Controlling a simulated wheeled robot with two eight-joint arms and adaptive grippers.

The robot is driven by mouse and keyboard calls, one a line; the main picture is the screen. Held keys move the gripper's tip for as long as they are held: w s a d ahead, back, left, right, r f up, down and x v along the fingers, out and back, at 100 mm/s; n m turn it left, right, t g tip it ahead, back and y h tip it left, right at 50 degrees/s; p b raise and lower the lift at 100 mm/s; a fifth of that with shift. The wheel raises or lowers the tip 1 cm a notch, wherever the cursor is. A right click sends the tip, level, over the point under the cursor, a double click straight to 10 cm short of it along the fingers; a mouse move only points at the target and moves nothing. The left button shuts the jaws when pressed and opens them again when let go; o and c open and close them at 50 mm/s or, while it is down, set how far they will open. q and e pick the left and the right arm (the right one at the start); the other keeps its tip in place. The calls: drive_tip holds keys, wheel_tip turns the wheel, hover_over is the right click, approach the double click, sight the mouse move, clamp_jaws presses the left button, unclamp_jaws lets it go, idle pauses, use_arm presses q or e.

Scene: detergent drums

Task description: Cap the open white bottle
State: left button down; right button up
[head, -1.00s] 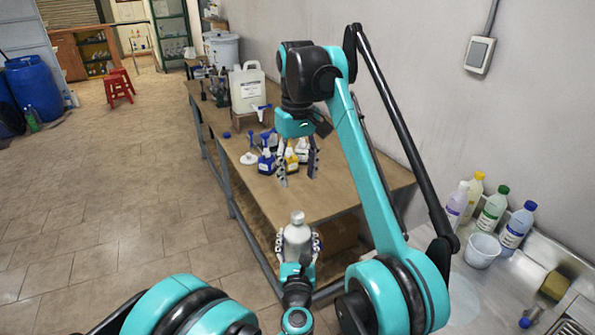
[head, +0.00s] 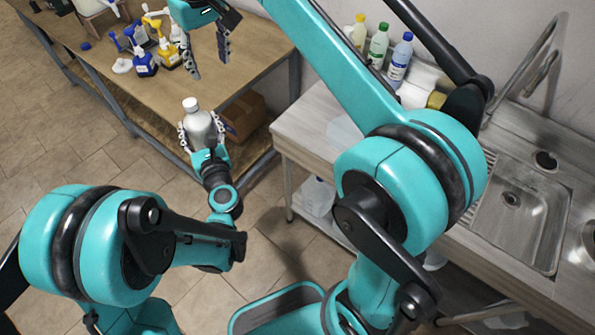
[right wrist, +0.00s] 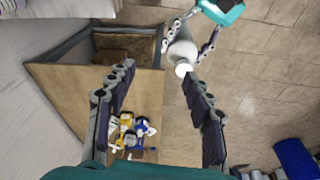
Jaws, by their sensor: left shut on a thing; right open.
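The white bottle (head: 199,128) is upright in my left gripper (head: 202,133), which is shut around its body beside the table edge. It also shows in the right wrist view (right wrist: 181,52). Its narrow top (head: 190,104) is whiter than the body; I cannot tell whether this is a cap or a bare neck. My right gripper (head: 210,68) is open and empty, above the table and beyond the bottle in the head view. In the right wrist view, the bottle top lies near the fingertips of my right gripper (right wrist: 160,69). A small white piece (head: 122,66) lies on the table.
Blue and yellow spray bottles (head: 146,62) stand on the wooden table (head: 130,88). A cardboard box (head: 243,114) is beneath it. On the right are a metal counter (head: 300,140) with several coloured-cap bottles (head: 398,62) and a sink (head: 520,215).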

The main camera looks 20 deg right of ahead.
drive_tip(key=s+d+f+m+t, duration=0.1)
drive_tip(key=s+d+f, duration=0.4)
drive_tip(key=s+f, duration=0.5)
drive_tip(key=s+d+f+m+t, duration=0.2)
drive_tip(key=s+d+f+t, duration=0.2)
drive_tip(key=s+f, duration=0.6)
wheel_tip(320, 180, down, 3)
drive_tip(key=shift+d+r+m, duration=0.15)
drive_tip(key=shift+d+m, duration=0.15)
drive_tip(key=shift+d, duration=0.65)
use_arm(q)
drive_tip(key=w+a, duration=0.2)
drive_tip(key=a, duration=0.7)
drive_tip(key=w+a, duration=0.2)
drive_tip(key=a, duration=0.7)
drive_tip(key=shift+w, duration=0.35)
drive_tip(key=shift+d, duration=0.1)
